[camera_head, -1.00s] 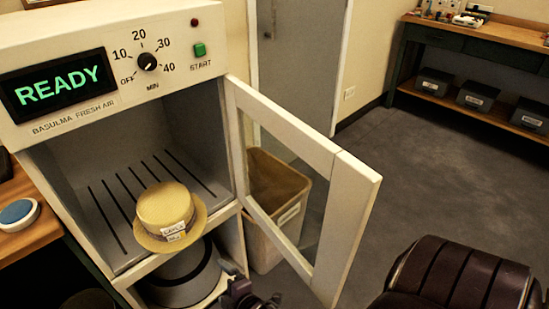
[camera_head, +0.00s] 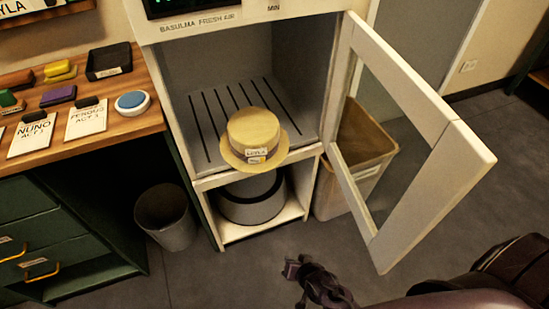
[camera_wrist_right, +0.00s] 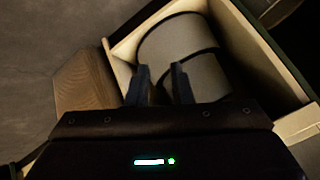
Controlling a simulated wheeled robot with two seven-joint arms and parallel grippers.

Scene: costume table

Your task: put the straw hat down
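My right gripper (camera_head: 298,270) is below and in front of the cabinet, apart from the hat. In the right wrist view, its two dark fingers (camera_wrist_right: 160,82) stand apart with nothing between them. They point toward a grey round box (camera_wrist_right: 180,45) in the lower compartment; it also shows in the head view (camera_head: 250,207). My left gripper is not in view.
The glazed cabinet door (camera_head: 455,165) stands open to the right, with a tan bin (camera_head: 365,150) behind it. A grey waste bin (camera_head: 166,215) stands at left. A wooden desk (camera_head: 125,115) holds cards and small items. Floor in front is clear.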

